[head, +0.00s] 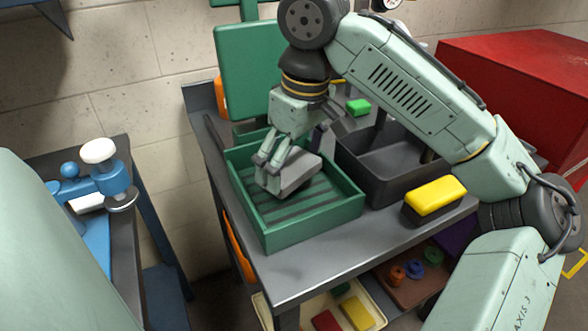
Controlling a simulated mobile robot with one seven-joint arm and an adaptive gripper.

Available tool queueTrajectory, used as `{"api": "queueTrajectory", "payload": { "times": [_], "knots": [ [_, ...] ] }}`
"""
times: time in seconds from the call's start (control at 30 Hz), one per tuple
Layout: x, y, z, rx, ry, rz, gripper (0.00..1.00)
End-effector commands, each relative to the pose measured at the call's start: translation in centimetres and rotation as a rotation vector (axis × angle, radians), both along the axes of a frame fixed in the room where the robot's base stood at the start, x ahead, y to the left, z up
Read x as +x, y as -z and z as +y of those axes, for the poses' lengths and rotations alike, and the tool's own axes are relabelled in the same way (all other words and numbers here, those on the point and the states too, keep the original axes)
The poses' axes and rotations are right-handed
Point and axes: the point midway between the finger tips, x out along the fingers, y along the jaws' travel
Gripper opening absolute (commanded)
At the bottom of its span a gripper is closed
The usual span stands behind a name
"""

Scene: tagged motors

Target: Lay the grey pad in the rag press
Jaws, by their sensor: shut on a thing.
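My gripper (277,172) is shut on the grey pad (302,174) and holds it tilted over the green slatted box. The gripper's fingers hide part of the pad. The green box (313,235), with low walls and dark slots in its floor, appears to be the rag press. A large green panel (258,68) stands upright behind it. The pad is within the outline of the box, towards its back. I cannot tell whether its lower edge touches the slats.
A dark grey bin (385,188) stands right of the box, with a yellow block on a dark base (436,197) in front. A blue clamp-like device (112,180) is at left. The table's front strip (300,273) is clear.

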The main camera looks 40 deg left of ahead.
Motion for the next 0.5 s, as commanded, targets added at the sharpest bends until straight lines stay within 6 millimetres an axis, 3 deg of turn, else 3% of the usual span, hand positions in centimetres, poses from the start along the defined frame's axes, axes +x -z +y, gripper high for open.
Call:
{"api": "queueTrajectory", "payload": {
  "times": [0.2, 0.5],
  "knots": [
    [0.0, 2.6, -0.1, 0.0, 0.001, 0.0, 0.65],
    [0.0, 2.9, -0.1, 0.0, 0.0, 0.002, 0.65]
  ]
}}
